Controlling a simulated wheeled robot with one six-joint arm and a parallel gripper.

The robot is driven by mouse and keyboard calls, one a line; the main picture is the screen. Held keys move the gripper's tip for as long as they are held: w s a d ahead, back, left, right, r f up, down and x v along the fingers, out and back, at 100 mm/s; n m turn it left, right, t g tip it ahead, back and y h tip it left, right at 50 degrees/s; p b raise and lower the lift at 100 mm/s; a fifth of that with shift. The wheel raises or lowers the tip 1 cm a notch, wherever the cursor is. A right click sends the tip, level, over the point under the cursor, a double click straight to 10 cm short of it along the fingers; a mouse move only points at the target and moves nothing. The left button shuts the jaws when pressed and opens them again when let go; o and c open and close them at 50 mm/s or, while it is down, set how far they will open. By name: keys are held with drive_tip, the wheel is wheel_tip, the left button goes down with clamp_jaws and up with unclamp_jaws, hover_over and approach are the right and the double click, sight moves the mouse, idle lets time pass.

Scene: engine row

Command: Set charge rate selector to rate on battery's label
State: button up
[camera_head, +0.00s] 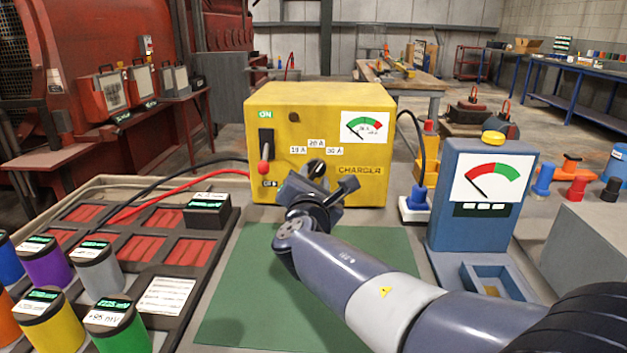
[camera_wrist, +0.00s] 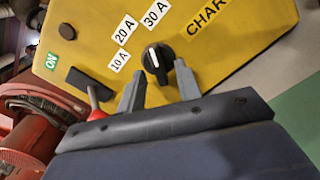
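The yellow charger (camera_head: 350,102) stands at the back of the bench. Its black selector knob (camera_head: 316,168) sits below the labels 10 A, 20 A (camera_head: 316,143) and 30 A. In the wrist view, the knob's (camera_wrist: 157,62) white mark points nearer to 30 A (camera_wrist: 156,13) than to 20 A. My gripper (camera_head: 318,185) is at the charger's front. In the wrist view, my gripper (camera_wrist: 161,72) is open, with its fingertips either side of the knob's lower part; contact cannot be told. A white label (camera_head: 165,296) lies in the battery tray at left, its text too small to read.
A red-tipped lever (camera_head: 263,167) left of the knob points down towards OFF; it is close to one finger in the wrist view. A blue meter (camera_head: 482,200) stands at right. Cables run left from the charger. The green mat (camera_head: 250,290) is clear beneath my arm.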

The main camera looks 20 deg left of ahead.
drive_tip(key=shift+w, duration=0.1)
drive_tip(key=shift+c, duration=0.4)
clamp_jaws()
drive_tip(key=shift+f+b, duration=0.1)
drive_tip(key=shift+b, duration=0.25)
drive_tip(key=shift+f+m+b, duration=0.1)
drive_tip(key=shift+m+b, duration=0.6)
drive_tip(key=shift+b, duration=0.2)
drive_tip(key=shift+a+r+m+b, duration=0.1)
drive_tip(key=shift+r+m+b, duration=0.1)
drive_tip(key=shift+m+b, duration=0.55)
drive_tip(key=shift+o, duration=0.4)
unclamp_jaws()
